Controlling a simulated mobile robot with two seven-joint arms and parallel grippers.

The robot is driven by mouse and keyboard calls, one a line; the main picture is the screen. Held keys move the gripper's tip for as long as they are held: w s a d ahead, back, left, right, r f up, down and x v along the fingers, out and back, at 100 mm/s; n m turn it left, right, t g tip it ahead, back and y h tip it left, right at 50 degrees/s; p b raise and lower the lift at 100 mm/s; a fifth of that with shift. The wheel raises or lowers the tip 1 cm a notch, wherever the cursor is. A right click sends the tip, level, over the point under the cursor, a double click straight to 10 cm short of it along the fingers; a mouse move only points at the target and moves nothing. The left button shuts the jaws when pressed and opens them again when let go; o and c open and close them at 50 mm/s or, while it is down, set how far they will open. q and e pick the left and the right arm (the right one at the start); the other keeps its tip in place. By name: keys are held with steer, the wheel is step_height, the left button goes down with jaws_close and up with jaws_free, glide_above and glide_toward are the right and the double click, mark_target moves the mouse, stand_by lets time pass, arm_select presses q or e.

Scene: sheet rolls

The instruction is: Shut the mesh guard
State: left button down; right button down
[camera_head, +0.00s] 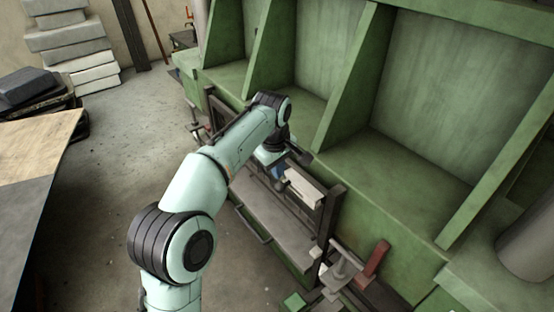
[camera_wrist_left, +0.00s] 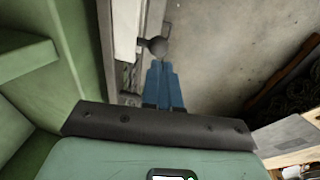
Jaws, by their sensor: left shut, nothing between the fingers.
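A dark-framed panel, which looks like the mesh guard (camera_head: 330,215), stands along the front of the green machine; its mesh is not clear, and I cannot tell how far open it is. My left gripper (camera_head: 279,172) is at the guard's upper edge, partly hidden by my arm. In the left wrist view, its blue fingers (camera_wrist_left: 161,68) are shut and empty. A dark round knob (camera_wrist_left: 158,46) on the frame is just beyond the fingertips; I cannot tell if they touch. A pale block (camera_head: 305,188) is beside the gripper. My right gripper is out of view.
The green machine (camera_head: 400,215) has deep bays behind the guard. A grey ledge (camera_head: 272,232) is low in front. A red lever (camera_head: 376,258) and clamp parts are at the lower right. A table (camera_head: 30,165) stands left; the concrete floor (camera_head: 130,145) between is clear.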

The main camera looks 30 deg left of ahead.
mark_target(280, 185)
arm_select(q)
steer(key=shift+w+a+f, duration=0.1)
steer(key=shift+w+f, duration=0.1)
steer(key=shift+f, duration=0.6)
steer(key=shift+w+d+f, duration=0.1)
steer(key=shift+w+f, duration=0.05)
steer(key=shift+f, duration=0.7)
steer(key=shift+w+a+f, duration=0.1)
steer(key=shift+w+f, duration=0.1)
steer(key=shift+f, duration=0.6)
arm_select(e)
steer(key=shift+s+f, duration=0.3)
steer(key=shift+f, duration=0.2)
arm_select(q)
steer(key=shift+f+b, duration=0.1)
steer(key=shift+b, duration=0.2)
